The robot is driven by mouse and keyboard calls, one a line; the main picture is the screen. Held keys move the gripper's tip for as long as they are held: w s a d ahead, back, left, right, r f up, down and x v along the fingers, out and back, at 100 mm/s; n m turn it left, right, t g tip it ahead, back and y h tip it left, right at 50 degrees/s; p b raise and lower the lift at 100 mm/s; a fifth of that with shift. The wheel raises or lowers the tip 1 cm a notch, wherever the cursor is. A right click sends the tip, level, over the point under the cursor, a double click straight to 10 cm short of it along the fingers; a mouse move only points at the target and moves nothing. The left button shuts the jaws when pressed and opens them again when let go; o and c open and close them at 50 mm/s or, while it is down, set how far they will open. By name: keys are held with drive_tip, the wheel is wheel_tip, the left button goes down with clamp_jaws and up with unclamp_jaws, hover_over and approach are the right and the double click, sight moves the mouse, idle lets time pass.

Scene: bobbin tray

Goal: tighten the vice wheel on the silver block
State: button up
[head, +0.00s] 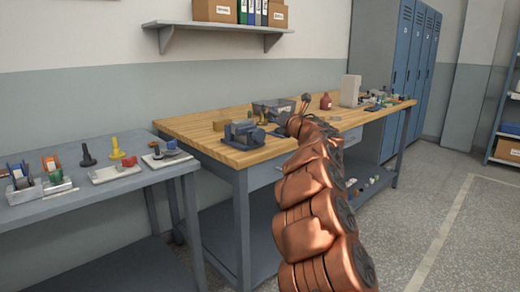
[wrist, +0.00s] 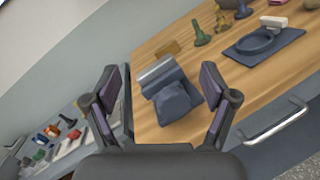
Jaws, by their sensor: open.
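The blue-grey vice (head: 242,134) stands at the near left corner of the wooden workbench in the head view. In the wrist view the vice (wrist: 175,101) shows between my fingers, with a paler silvery block-like part (wrist: 156,73) at its far left side. I cannot make out the vice wheel clearly in either view. My gripper (wrist: 161,76) is open and empty, its two dark fingers spread wide. The vice appears beyond the fingertips, and no contact shows. In the head view my copper arm reaches to the right of the vice, and the gripper itself is hard to make out.
The wooden workbench (head: 190,124) holds a yellowish block (head: 219,125), a grey bin (head: 272,106) and a red bottle (head: 325,101). A blue ring-shaped fixture (wrist: 262,43) lies right of the vice. A lower grey table (head: 90,186) with several small parts stands at left.

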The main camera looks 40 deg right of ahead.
sight(261, 137)
drive_tip(key=shift+w+a+f+n+y+b, duration=0.3)
drive_tip(key=shift+f+n+y, duration=0.6)
drive_tip(key=shift+f, duration=0.65)
drive_tip(key=shift+w+a+f+n+y+b, duration=0.15)
drive_tip(key=shift+w+f+n+y+b, duration=0.15)
drive_tip(key=shift+f+n+y, duration=0.95)
drive_tip(key=shift+w+a+f+n+y+b, duration=0.35)
drive_tip(key=shift+f+n, duration=0.4)
drive_tip(key=shift+f, duration=1.1)
drive_tip(key=shift+w+d, duration=0.2)
drive_tip(key=shift+w, duration=0.3)
drive_tip(key=shift+w+a+p, duration=0.1)
drive_tip(key=shift+w+p, duration=0.2)
drive_tip(key=shift+w, duration=0.35)
drive_tip(key=shift+w+p, duration=0.3)
drive_tip(key=shift+w, duration=0.7)
drive_tip(key=c, duration=1.2)
